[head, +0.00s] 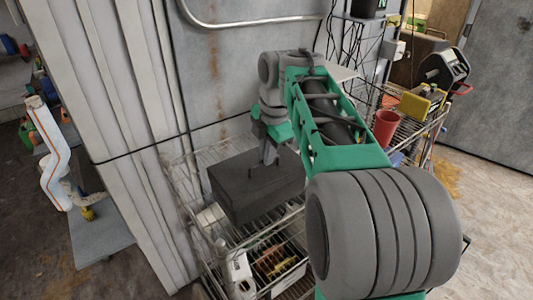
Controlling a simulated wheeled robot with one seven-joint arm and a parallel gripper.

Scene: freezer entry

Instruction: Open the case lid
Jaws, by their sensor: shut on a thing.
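The case (256,192) is a dark grey or black box on the wire rack, below and left of my arm. Its lid (235,172) looks flat and closed against the body. My gripper (268,158) points down at the top of the case, near its far right part, and is shut on a part of the case lid. The exact part between the fingertips is too small to make out. My green and grey arm hides the right end of the rack near the case.
The wire rack (180,168) stands against a grey metal wall with a curved rail (255,22). Its lower level holds several items, including a white bottle (240,272). To the right are a red cup (386,127) and a yellow box (423,103). Open floor lies at right.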

